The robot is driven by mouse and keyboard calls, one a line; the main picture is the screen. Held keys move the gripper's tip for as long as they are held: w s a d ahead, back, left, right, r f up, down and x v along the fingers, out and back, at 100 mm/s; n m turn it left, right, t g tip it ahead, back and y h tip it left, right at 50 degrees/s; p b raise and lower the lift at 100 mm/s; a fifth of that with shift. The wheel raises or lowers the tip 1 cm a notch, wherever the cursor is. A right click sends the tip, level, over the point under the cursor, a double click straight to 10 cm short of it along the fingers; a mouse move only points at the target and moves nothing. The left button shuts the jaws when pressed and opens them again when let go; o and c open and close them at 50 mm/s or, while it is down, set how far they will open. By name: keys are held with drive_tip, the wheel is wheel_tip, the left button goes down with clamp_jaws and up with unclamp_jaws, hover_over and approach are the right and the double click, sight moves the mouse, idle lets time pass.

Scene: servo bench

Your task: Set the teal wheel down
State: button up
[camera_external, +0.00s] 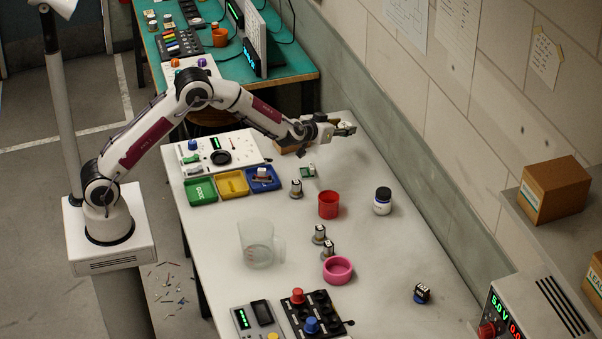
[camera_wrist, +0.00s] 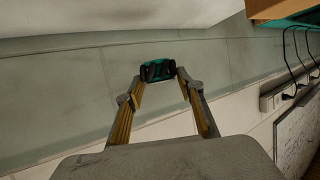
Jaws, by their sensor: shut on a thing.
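The teal wheel (camera_wrist: 158,70), with dark parts on its face, is between my fingertips in the wrist view. My gripper (camera_wrist: 159,76) is shut on it. In the external view my gripper (camera_external: 345,129) is stretched out over the far end of the white bench (camera_external: 385,260), near the wall. The wheel is too small and covered by the fingers to make out clearly there. In the wrist view the wheel stands out against the grey-green wall band, with nothing seen touching it except the fingers.
Green (camera_external: 201,191), yellow (camera_external: 232,184) and blue (camera_external: 263,180) trays lie left of my gripper. A red cup (camera_external: 328,204), a lidded bottle (camera_external: 383,201), a clear beaker (camera_external: 258,244) and a pink ring (camera_external: 337,270) stand nearer. The bench's right middle is mostly clear.

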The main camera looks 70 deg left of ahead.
drive_tip(key=shift+d, duration=0.1)
drive_tip(key=w+d+r+m+h, duration=0.1)
drive_tip(key=d+r+m+h, duration=0.2)
drive_tip(key=d, duration=0.8)
drive_tip(key=w+d+m+t+h, duration=0.1)
drive_tip(key=d+m+h, duration=0.3)
drive_tip(key=d, duration=0.7)
drive_tip(key=w+d+r+m+h, duration=0.1)
drive_tip(key=d+r+m+h, duration=0.2)
drive_tip(key=d, duration=0.7)
drive_tip(key=s+d+f+m+g+h, duration=0.1)
drive_tip(key=s+d+f+m+h, duration=0.1)
drive_tip(key=d, duration=0.4)
drive_tip(key=s+d+f+m+g+h, duration=0.1)
drive_tip(key=s+d+f+m+h, duration=0.1)
drive_tip(key=s+d+f+h, duration=0.1)
drive_tip(key=s+d+h, duration=0.1)
drive_tip(key=s+d, duration=0.1)
drive_tip(key=d, duration=0.1)
drive_tip(key=shift+f+g, duration=0.3)
drive_tip(key=shift+f, duration=0.05)
drive_tip(key=shift+f, duration=3.15)
